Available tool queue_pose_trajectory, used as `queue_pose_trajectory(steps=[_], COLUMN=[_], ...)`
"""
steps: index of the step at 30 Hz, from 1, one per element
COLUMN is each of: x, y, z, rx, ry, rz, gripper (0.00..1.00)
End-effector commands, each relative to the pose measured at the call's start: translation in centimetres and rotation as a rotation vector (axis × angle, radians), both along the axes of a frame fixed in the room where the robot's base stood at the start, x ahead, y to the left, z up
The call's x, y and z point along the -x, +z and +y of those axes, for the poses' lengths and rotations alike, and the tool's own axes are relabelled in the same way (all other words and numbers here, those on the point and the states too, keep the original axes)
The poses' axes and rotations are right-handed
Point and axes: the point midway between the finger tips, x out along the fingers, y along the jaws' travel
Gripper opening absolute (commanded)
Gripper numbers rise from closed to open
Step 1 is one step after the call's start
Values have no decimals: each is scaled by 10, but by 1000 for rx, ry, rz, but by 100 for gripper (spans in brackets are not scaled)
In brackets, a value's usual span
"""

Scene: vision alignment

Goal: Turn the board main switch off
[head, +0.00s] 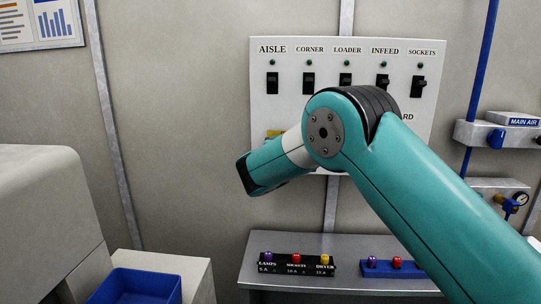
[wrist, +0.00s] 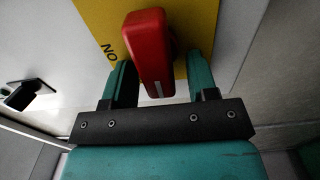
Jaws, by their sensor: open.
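The main switch's red handle (wrist: 150,50) stands out from a yellow plate (wrist: 200,18) in the wrist view. A white mark is on its near end, and the lettering "ON" is upside down to its left. My gripper (wrist: 158,72) is open, with one finger on each side of the handle. The left finger looks close to it; a gap shows at the right finger. I cannot tell whether either touches. In the head view the white board (head: 262,110) is on the wall; my arm hides the handle, and only a sliver of the yellow plate (head: 274,133) shows.
Small black switches, including AISLE (head: 272,83) and SOCKETS (head: 419,87), line the board's upper part. A grey bench (head: 330,245) below holds coloured plugs. A blue bin (head: 135,287) is at lower left. Blue pipe and air fittings (head: 495,138) are at right.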

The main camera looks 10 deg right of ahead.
Motion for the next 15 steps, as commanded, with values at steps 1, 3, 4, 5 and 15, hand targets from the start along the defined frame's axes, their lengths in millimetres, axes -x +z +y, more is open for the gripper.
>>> queue_pose_trajectory(steps=[1,3,4,5,15], x=[4,13,17,23,105], y=[-2,-2,-3,-3,-5], z=[2,4,5,7,37], rx=[0,1,1,0,1], ry=[1,0,1,1,7], rz=[1,0,0,0,-1], gripper=[53,53,53,53,53])
